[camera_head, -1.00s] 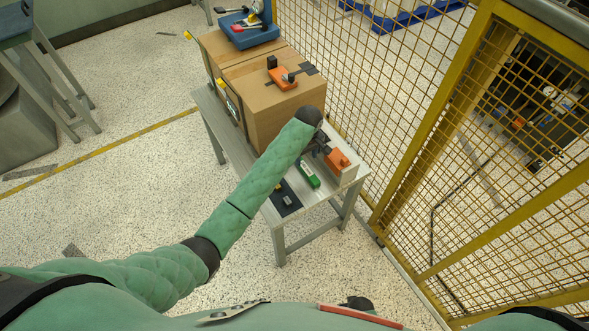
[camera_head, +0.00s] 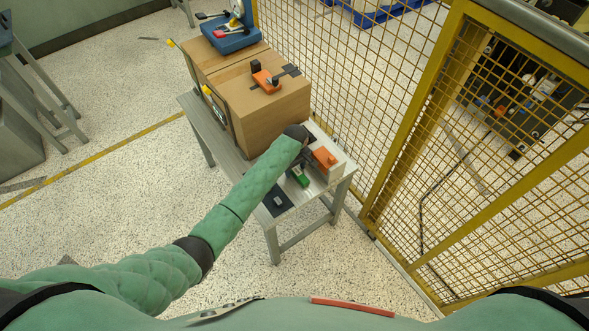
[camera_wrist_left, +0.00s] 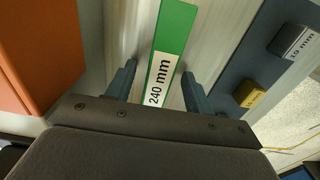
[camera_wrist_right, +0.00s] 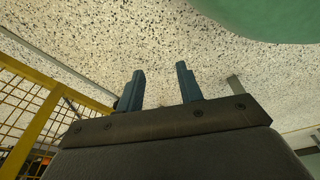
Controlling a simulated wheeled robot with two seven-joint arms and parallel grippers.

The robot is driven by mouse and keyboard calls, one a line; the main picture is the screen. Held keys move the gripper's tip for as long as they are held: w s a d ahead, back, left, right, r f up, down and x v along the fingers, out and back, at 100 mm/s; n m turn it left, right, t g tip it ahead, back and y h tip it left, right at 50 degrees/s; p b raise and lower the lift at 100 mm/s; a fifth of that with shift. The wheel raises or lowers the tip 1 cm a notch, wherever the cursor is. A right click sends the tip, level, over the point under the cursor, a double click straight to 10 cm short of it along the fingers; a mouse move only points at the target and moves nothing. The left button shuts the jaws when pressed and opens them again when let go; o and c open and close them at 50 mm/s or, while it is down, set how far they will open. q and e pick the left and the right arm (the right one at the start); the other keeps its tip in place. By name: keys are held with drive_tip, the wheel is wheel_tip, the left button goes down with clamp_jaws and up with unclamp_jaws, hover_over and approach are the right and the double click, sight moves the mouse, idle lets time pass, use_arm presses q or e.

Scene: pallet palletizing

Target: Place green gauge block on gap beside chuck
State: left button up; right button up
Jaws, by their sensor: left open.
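The green gauge block (camera_wrist_left: 168,50), with a white label reading 240 mm, lies on the light table top. In the left wrist view its labelled end is between the two fingers of my left gripper (camera_wrist_left: 158,82), which is open with a gap on each side. In the head view the block (camera_head: 301,181) shows just below my left gripper (camera_head: 302,160), partly covered by it. An orange block-like part (camera_head: 324,158) stands to the right; it is also at the left of the wrist view. I cannot tell which part is the chuck. My right gripper (camera_wrist_right: 160,82) is open and empty above the floor.
A dark mat (camera_head: 268,212) at the table's near end holds a grey block (camera_wrist_left: 293,40) and a yellow block (camera_wrist_left: 249,94). Large cardboard boxes (camera_head: 268,118) fill the table's far part. A yellow mesh fence (camera_head: 400,120) stands close on the right.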

use_arm(q)
drive_tip(key=shift+c, duration=0.2)
clamp_jaws()
drive_tip(key=shift+r, duration=0.1)
